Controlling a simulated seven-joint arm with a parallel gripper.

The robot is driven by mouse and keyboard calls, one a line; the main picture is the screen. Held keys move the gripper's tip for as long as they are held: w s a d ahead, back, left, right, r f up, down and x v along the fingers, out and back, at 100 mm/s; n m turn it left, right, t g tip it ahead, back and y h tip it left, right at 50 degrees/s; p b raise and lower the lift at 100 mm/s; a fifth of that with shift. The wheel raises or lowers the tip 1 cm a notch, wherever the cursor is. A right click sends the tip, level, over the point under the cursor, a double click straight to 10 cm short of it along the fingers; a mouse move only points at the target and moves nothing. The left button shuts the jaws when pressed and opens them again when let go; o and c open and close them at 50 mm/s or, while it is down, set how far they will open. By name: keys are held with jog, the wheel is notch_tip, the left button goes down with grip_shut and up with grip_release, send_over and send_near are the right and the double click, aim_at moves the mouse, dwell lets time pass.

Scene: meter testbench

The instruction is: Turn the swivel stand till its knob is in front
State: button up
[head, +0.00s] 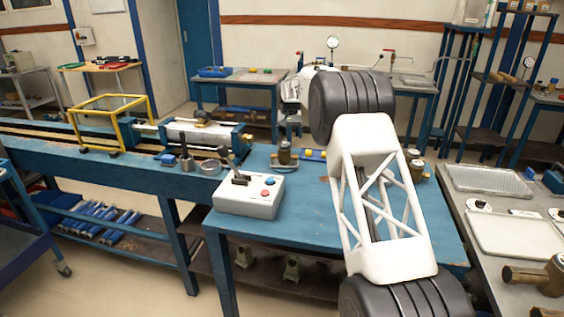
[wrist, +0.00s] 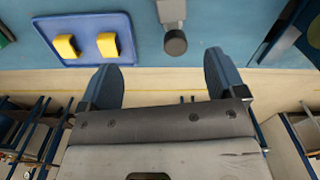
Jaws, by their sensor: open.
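In the wrist view, a pale grey piece with a dark round knob (wrist: 175,41) reaches in from the top edge above the blue table. It looks like part of the swivel stand, but the rest of it is out of frame. My gripper (wrist: 162,80) is open, with its two blue-grey fingers apart and nothing between them. The knob is above the gap in the picture, apart from both fingers. In the head view I cannot make out the stand; my arm covers much of the table there.
A blue tray (wrist: 84,20) with yellow blocks lies left of the knob in the wrist view. In the head view, a grey control box (head: 248,197) with a lever stands on the blue table (head: 312,205). A grey bench (head: 470,232) with trays and fittings is at right.

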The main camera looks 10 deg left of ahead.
jog(key=shift+r, duration=1.1)
jog(key=shift+s+a+r+m, duration=0.1)
jog(key=shift+a+r+m, duration=0.15)
jog(key=shift+a+r, duration=0.3)
jog(key=shift+a+r+m, duration=0.25)
jog(key=shift+a+r, duration=0.1)
jog(key=shift+r, duration=0.4)
jog(key=shift+f, duration=0.2)
jog(key=shift+f, duration=2.7)
jog(key=shift+f, duration=1.15)
